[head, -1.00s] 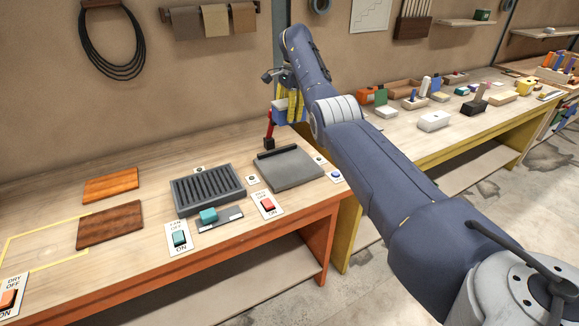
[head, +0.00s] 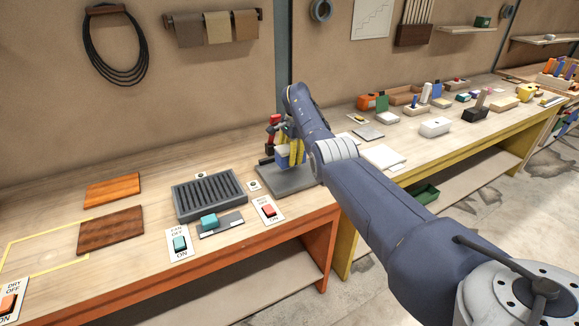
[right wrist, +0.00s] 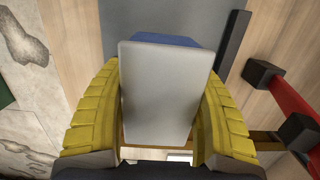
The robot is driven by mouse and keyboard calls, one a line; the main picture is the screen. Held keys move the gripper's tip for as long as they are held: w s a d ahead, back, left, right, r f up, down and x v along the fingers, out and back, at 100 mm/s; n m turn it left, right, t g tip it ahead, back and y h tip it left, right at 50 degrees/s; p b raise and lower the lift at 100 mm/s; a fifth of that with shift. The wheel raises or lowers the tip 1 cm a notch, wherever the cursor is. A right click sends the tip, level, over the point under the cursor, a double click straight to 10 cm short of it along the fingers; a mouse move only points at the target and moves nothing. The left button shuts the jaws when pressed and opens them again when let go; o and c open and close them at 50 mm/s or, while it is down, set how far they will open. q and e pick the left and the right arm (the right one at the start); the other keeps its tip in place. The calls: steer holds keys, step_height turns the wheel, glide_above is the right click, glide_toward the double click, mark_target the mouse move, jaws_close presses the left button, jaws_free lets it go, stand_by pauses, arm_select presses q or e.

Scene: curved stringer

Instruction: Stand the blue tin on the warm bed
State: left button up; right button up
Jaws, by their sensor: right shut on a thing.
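My right gripper (head: 288,150) has its yellow fingers shut on the blue tin (head: 283,160). The tin is over the warm bed (head: 277,182), a dark grey slab on the orange-edged bench. In the right wrist view the tin's pale grey end face (right wrist: 165,90) fills the middle between the yellow fingers, and a strip of its blue side (right wrist: 165,40) shows beyond. The bed's grey surface (right wrist: 160,14) lies behind it. I cannot tell whether the tin touches the bed. My left gripper is not in view.
A red post-like fixture (head: 271,128) stands close behind the gripper. A red switch plate (head: 267,210) sits in front of the bed. A dark ribbed rack (head: 208,192) is left of it, with a teal switch (head: 179,243). Wooden boards (head: 111,229) lie farther left.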

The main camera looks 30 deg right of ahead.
mark_target(290, 172)
steer(key=shift+f, duration=2.15)
steer(key=shift+f, duration=0.1)
steer(key=o, duration=1.5)
steer(key=shift+f, duration=0.1)
steer(key=r, duration=0.4)
steer(key=d+r, duration=0.1)
steer(key=r, duration=0.7)
steer(key=shift+d+r, duration=0.15)
steer(key=shift+d, duration=0.1)
